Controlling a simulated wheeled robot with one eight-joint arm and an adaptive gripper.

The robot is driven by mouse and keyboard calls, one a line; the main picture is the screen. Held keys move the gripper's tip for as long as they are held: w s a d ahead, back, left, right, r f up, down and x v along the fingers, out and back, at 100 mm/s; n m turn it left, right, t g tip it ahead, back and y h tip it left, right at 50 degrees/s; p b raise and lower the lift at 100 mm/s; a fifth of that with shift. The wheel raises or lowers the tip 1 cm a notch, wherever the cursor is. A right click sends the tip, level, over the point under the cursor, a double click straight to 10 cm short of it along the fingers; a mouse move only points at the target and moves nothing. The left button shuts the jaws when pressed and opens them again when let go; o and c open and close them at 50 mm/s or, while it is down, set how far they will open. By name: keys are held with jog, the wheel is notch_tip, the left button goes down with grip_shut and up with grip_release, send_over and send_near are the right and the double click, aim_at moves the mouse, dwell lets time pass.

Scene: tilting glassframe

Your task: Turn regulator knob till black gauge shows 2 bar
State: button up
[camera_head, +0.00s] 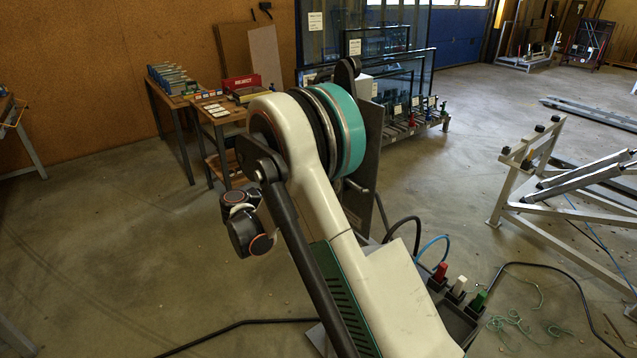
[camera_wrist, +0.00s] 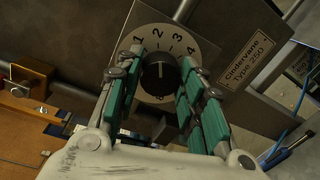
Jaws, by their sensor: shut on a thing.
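In the wrist view a round pale dial (camera_wrist: 150,92) with large numbers, 1 to 4 readable, sits on a dark box. A black knob (camera_wrist: 158,77) with a light mark is at its middle, the mark toward the top of the picture. My gripper (camera_wrist: 161,68) has its green-padded fingers on either side of the knob and is shut on it, though the exact contact is hard to see. In the head view my arm hides the knob and gripper. I cannot make out a black gauge in either view.
The box bears a label plate (camera_wrist: 247,65) reading "Type 250". In the head view, red (camera_head: 440,271), white (camera_head: 459,285) and green (camera_head: 477,299) pieces stand beside my arm. Dark hoses run across the floor. A white metal frame (camera_head: 530,195) stands at the right; open floor lies left.

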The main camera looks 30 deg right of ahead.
jog(key=o, duration=1.1)
jog(key=shift+c, duration=0.2)
jog(key=s+a, duration=0.2)
jog(key=a, duration=0.9)
jog(key=shift+a+r, duration=0.35)
jog(key=shift+a, duration=0.05)
